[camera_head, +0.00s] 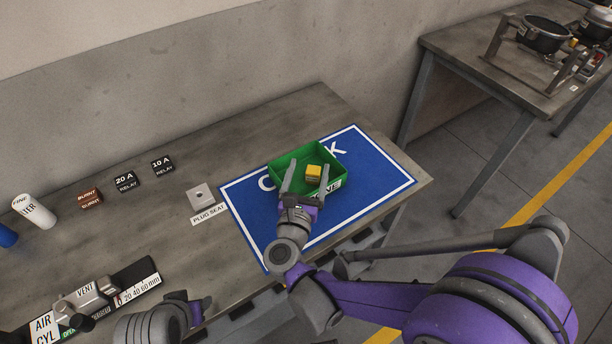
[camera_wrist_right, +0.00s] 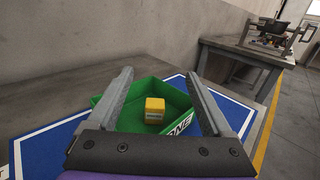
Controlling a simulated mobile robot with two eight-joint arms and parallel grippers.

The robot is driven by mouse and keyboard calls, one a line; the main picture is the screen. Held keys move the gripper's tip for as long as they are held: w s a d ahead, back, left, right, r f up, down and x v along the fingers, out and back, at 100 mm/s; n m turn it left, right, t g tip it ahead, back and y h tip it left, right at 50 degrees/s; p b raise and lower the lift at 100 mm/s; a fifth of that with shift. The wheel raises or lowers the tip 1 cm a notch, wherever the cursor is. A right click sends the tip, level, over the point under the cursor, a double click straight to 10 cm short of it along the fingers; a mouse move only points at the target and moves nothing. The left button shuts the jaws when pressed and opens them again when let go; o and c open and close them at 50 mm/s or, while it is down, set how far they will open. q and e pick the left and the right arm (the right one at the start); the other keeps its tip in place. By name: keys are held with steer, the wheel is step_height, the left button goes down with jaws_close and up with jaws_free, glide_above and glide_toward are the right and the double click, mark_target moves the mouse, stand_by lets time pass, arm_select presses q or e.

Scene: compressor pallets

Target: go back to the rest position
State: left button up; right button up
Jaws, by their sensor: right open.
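My right gripper (camera_head: 306,178) is open, with its two fingers apart over the green tray (camera_head: 285,160). A yellow block (camera_head: 313,172) sits in the tray, seen between the fingers, and the fingers do not close on it. In the right wrist view the open gripper (camera_wrist_right: 160,74) frames the yellow block (camera_wrist_right: 154,106) inside the green tray (camera_wrist_right: 176,94). Part of my left arm shows at the bottom left of the head view, and its fingers cannot be made out.
The tray stands on a blue marked mat (camera_head: 358,190) on the grey workbench (camera_head: 250,125). Relay blocks (camera_head: 126,181), a plug seat plate (camera_head: 201,197), a white cylinder (camera_head: 34,211) and a vent fixture (camera_head: 86,300) lie to the left. Another table (camera_head: 465,60) stands at the back right.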

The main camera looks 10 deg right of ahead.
steer(key=shift+r, duration=0.1)
stand_by(0.3)
